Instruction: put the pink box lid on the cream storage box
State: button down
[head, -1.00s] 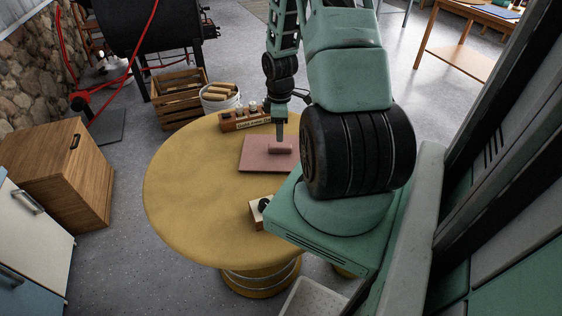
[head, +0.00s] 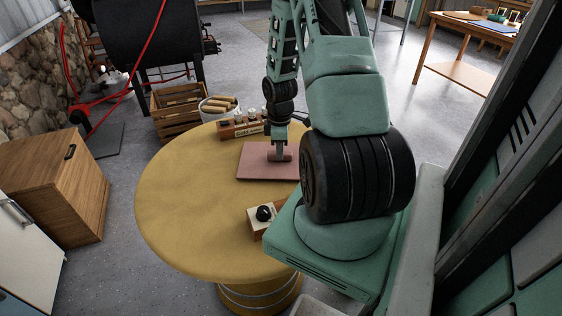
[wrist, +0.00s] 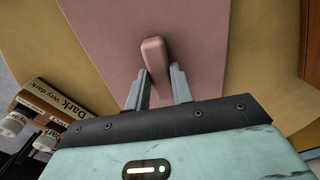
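The pink box lid (head: 256,163) lies on the round yellow table, a flat slab with a raised bar handle. In the wrist view the lid (wrist: 112,32) fills the upper middle, and its handle (wrist: 154,55) stands between my fingers. My gripper (head: 279,156) is down at the handle, with one finger on each side. In the wrist view the fingers (wrist: 160,82) are very close to the handle; I cannot tell whether they press on it. I cannot make out the cream storage box; my arm hides part of the table's right side.
A small cream block with a black knob (head: 253,218) sits near the table's front right. A labelled wooden rack with bottles (head: 236,130) stands behind the lid and shows in the wrist view (wrist: 50,105). The left of the yellow table (head: 185,200) is clear.

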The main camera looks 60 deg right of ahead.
jog(key=shift+r+p, duration=0.35)
jog(key=shift+r+p, duration=0.35)
jog(key=shift+r+p, duration=0.4)
jog(key=shift+p, duration=0.05)
jog(key=shift+r+p, duration=2.3)
jog(key=shift+r, duration=0.15)
